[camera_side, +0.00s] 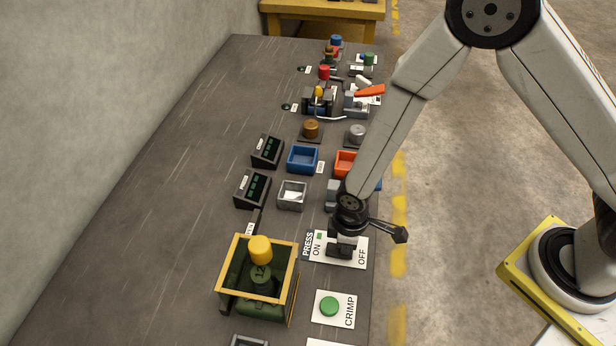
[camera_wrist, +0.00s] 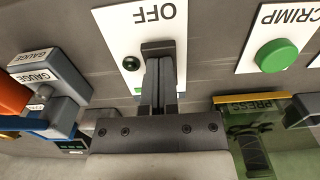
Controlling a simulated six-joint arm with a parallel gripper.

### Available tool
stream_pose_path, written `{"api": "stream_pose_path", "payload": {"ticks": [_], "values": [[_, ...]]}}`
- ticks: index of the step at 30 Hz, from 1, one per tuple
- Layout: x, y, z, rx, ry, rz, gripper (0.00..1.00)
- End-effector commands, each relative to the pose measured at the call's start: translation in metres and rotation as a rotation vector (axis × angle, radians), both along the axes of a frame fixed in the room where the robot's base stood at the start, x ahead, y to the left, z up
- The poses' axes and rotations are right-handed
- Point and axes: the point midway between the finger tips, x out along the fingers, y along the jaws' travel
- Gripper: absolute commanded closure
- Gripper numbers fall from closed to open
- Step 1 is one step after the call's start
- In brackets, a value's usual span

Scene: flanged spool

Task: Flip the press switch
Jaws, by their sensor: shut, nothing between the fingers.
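The press switch is a white plate (camera_side: 352,254) marked ON at its left and OFF at its right, with a PRESS label (camera_side: 307,245) beside it. A small green patch shows near ON. In the wrist view the plate (camera_wrist: 115,32) has OFF at the top. My gripper (camera_side: 344,246) is over the middle of this plate, its fingers shut. In the wrist view the shut fingers (camera_wrist: 159,82) reach a dark grey block on the plate; I cannot tell whether they touch it. The fingers hide much of the switch, so its position is unclear.
A yellow-framed press box (camera_side: 256,300) with a yellow top stands left of the switch. A green CRIMP button (camera_side: 330,306) is in front. Grey gauge blocks (camera_wrist: 50,80) are close by. Trays, including a blue one (camera_side: 302,159), stand farther back; the bench's left side is clear.

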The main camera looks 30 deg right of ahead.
Motion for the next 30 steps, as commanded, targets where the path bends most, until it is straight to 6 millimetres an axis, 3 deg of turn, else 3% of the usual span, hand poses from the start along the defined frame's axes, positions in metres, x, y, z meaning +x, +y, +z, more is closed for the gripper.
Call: {"api": "stream_pose_path", "payload": {"ticks": [11,30], "values": [[0.000,0.000,0.001,0.001,-0.001,0.000,1.00],[0.001,0.000,0.035,0.001,-0.001,0.000,1.00]]}}
